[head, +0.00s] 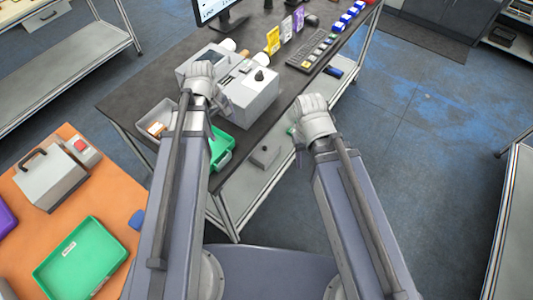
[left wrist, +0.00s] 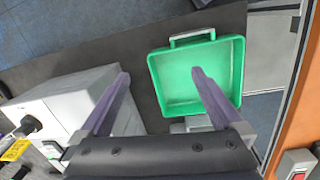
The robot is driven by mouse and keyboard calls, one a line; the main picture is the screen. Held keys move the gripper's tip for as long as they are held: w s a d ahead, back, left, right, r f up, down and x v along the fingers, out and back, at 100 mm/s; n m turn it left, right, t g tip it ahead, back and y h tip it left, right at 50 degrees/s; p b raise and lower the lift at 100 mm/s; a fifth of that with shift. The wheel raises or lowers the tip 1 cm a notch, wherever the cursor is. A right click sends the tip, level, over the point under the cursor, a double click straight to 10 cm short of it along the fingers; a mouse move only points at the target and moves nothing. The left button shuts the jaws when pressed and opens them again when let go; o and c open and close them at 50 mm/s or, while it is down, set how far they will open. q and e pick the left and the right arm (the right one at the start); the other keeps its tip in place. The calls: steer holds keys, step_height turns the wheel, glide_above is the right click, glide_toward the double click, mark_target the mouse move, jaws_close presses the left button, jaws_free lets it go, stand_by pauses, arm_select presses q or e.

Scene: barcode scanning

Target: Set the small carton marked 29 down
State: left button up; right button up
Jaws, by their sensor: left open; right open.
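No carton with a readable 29 shows in either view. My left gripper (left wrist: 161,78) is open, its two purple fingers spread wide with nothing between them. It hangs above the dark bench, between a white machine and a green tray (left wrist: 198,75); the right finger overlaps the tray in the picture. The tray looks empty in the left wrist view and is partly hidden by my left arm in the head view (head: 222,148). My right gripper (head: 299,138) is over the bench's front side, open, its fingers mostly hidden; I see nothing held.
The white machine (head: 250,98) stands on the bench (head: 130,97). A pale bin (head: 152,113) with an orange-and-white item stands left of my left arm. An orange table (head: 110,190) holds another green tray (head: 80,262), a grey case (head: 48,178) and a red-button box (head: 81,148).

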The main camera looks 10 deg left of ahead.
arm_select(q)
steer(key=s+d+m+y, duration=0.1)
steer(key=s+d+m, duration=0.3)
steer(key=d+m, duration=0.3)
steer(key=s+d+m+y, duration=0.1)
steer(key=s+d+m, duration=0.4)
steer(key=d+m, duration=0.2)
steer(key=shift+d+m+g, duration=0.3)
steer(key=shift+d, duration=0.6)
